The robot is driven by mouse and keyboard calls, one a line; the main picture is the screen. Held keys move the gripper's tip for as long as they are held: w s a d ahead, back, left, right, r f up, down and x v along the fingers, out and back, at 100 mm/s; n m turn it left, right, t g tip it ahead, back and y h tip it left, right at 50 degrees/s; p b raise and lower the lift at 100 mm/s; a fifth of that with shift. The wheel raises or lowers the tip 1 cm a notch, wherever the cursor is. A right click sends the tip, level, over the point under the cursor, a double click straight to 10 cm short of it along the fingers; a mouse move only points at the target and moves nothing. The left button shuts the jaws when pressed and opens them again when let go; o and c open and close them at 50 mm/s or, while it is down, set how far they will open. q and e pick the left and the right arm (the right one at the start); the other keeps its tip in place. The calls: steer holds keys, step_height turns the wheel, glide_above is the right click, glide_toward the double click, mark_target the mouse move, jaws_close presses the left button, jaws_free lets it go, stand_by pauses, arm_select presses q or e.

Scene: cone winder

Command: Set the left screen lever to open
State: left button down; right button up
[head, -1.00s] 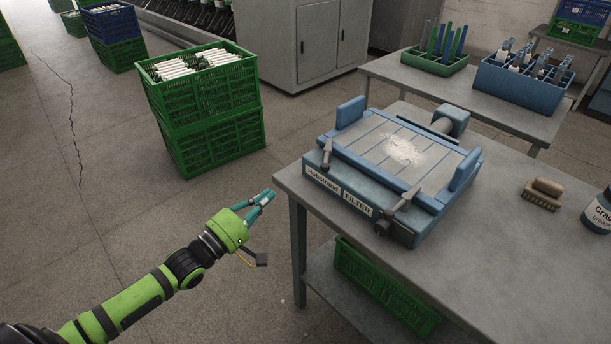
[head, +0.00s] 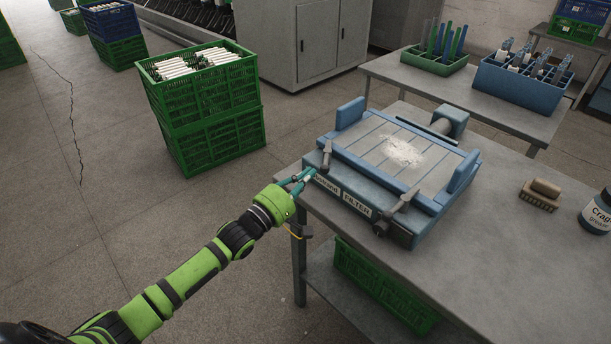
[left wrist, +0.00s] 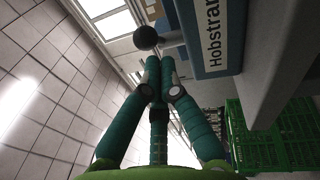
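A blue filter unit (head: 345,163) with a slatted top stands on the grey table. Its front label reads "Hobstrand" and "FILTER"; my left gripper partly covers the first word. The left screen lever (head: 326,156), grey, stands nearly upright at the front left corner. The right lever (head: 402,203) slants at the front right. My left gripper (head: 309,175) is at the unit's front left, just below and left of the left lever. In the left wrist view its fingertips (left wrist: 160,66) meet with nothing seen between them. A dark round knob (left wrist: 146,37) is just beyond them. My right gripper is out of view.
The table (head: 480,255) also carries a brush (head: 541,195) and a bottle (head: 598,213) at the right. A green crate (head: 385,285) sits on the shelf below. Stacked green crates (head: 215,140) stand on the floor behind my left arm.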

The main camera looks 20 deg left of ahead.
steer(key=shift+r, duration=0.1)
arm_select(q)
steer(key=shift+s+d+n+t+y+p, duration=0.1)
steer(key=shift+d+n+t+y+p, duration=0.25)
steer(key=shift+y+p, duration=0.2)
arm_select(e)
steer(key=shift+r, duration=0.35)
